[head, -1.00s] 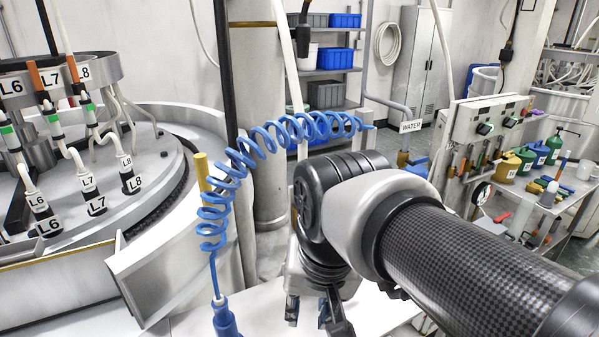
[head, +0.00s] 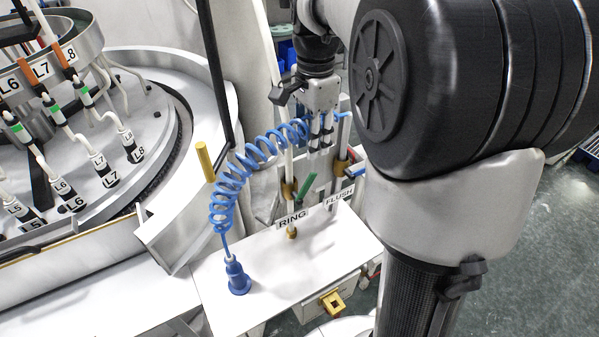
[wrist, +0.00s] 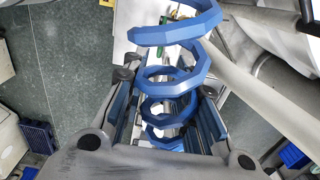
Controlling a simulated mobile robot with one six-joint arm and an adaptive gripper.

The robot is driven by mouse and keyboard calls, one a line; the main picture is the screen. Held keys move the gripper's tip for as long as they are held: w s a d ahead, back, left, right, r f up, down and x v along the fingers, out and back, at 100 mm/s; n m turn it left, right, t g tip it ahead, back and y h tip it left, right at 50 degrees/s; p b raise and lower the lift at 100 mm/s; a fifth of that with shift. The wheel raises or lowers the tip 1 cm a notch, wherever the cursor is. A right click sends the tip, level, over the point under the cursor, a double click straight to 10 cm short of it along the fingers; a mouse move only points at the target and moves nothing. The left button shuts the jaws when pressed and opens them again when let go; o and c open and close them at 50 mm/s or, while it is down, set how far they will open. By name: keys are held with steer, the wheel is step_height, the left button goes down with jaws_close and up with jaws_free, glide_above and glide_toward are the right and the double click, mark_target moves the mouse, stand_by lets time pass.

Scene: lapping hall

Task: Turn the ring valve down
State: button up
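The ring valve stands behind the RING label (head: 292,220) in the head view, with a brass body (head: 289,190) on a pale pipe. A green lever (head: 307,187) beside it slants up to the right. My gripper (head: 320,143) points down above and slightly right of this lever, apart from it. In the wrist view my gripper (wrist: 168,92) has its two blue-padded fingers spread, with nothing clearly held. Blue hose coils (wrist: 165,80) cross the view between the fingers and hide much below; whether they lie between the fingertips is unclear.
The blue coiled hose (head: 225,195) arches close left of my gripper to a blue nozzle (head: 238,279) on the white bench (head: 275,262). The FLUSH label (head: 340,197) and its brass valve (head: 341,168) stand close right.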

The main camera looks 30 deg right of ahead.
mark_target(311, 185)
step_height(311, 185, down, 15)
steer(key=shift+f+b, duration=0.1)
steer(key=shift+b, duration=0.35)
jaws_close()
stand_by(0.7)
